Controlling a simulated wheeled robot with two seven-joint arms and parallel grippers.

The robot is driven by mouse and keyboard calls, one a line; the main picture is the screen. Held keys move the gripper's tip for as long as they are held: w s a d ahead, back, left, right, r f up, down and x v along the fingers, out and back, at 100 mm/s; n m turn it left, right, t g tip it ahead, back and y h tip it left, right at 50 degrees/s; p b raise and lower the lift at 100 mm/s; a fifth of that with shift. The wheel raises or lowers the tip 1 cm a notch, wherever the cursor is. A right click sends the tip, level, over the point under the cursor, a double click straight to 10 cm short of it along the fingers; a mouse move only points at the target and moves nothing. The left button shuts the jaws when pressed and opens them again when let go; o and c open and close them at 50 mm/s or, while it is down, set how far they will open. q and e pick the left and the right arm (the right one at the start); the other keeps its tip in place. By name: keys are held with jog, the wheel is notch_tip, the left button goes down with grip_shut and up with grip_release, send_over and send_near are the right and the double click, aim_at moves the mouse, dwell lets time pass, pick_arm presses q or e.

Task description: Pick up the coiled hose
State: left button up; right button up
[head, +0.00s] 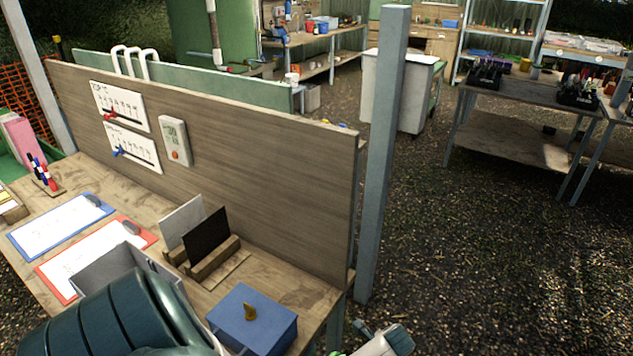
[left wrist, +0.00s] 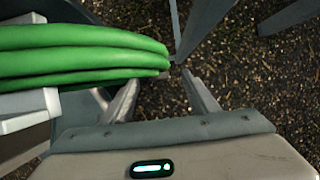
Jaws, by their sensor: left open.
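The coiled hose (left wrist: 80,55) is bright green and shows in the left wrist view as several thick stacked loops, entering from the left edge. The rounded right end of the loops lies just beyond the fingertips, nearer the left finger. I cannot tell whether they touch. My right gripper cannot be made out in either view.
In the head view, a wooden bench (head: 295,290) with an upright board (head: 270,165) holds clipboards and a blue box (head: 252,320). A grey post (head: 383,150) stands beside the bench. Gravel ground (head: 480,240) is open at right.

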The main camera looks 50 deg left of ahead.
pick_arm(q)
jog(key=shift+x, duration=2.9)
jog(key=shift+c, duration=0.2)
grip_shut()
